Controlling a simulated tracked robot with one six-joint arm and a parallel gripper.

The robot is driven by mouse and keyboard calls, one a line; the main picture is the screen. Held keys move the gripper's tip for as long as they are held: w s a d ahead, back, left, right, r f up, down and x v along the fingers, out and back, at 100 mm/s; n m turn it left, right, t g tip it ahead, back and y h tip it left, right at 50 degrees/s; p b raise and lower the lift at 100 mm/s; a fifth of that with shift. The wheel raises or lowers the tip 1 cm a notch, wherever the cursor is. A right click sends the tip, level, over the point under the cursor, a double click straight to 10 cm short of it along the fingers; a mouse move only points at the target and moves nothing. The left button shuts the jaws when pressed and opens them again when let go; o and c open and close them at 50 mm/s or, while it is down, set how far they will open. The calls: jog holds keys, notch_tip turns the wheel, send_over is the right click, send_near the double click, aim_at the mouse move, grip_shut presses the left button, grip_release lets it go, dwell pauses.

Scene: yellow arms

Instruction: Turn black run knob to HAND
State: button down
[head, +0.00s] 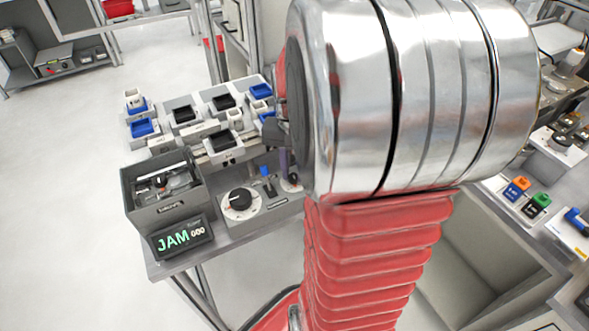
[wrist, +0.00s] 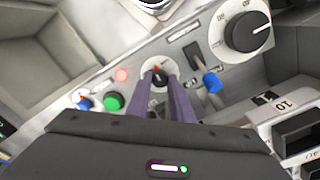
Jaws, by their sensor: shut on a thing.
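The small black run knob (wrist: 159,76) with a red pointer sits on a round white dial plate in the wrist view. My gripper (wrist: 163,84) is shut on it, one grey-purple finger on each side. The red pointer tip is toward the upper left of the knob in this view. The dial lettering is too small to read, so I cannot tell which label it points at. In the head view the run knob (head: 293,179) is partly covered by my arm, and the gripper is mostly hidden.
A large white dial (head: 240,204) and a blue-handled lever (head: 266,173) are on the same panel; the lever (wrist: 211,82) is close right of my fingers in the wrist view. A green button (wrist: 113,102) is at left. A display (head: 181,238) reads JAM 000 beside a grey bin (head: 166,209).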

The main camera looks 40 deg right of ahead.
aim_at(293, 176)
jog(key=n, duration=0.5)
jog(key=shift+s+a+f+n, duration=0.1)
jog(key=shift+s+a+n, duration=0.05)
jog(key=shift+n, duration=2.35)
jog(key=shift+s, duration=0.1)
jog(key=c, duration=1.6)
grip_release()
jog(key=shift+o, duration=0.2)
jog(key=shift+w+r, duration=0.2)
jog(key=shift+r, duration=0.5)
notch_tip(293, 176, up, 12)
jog(key=shift+r, duration=0.25)
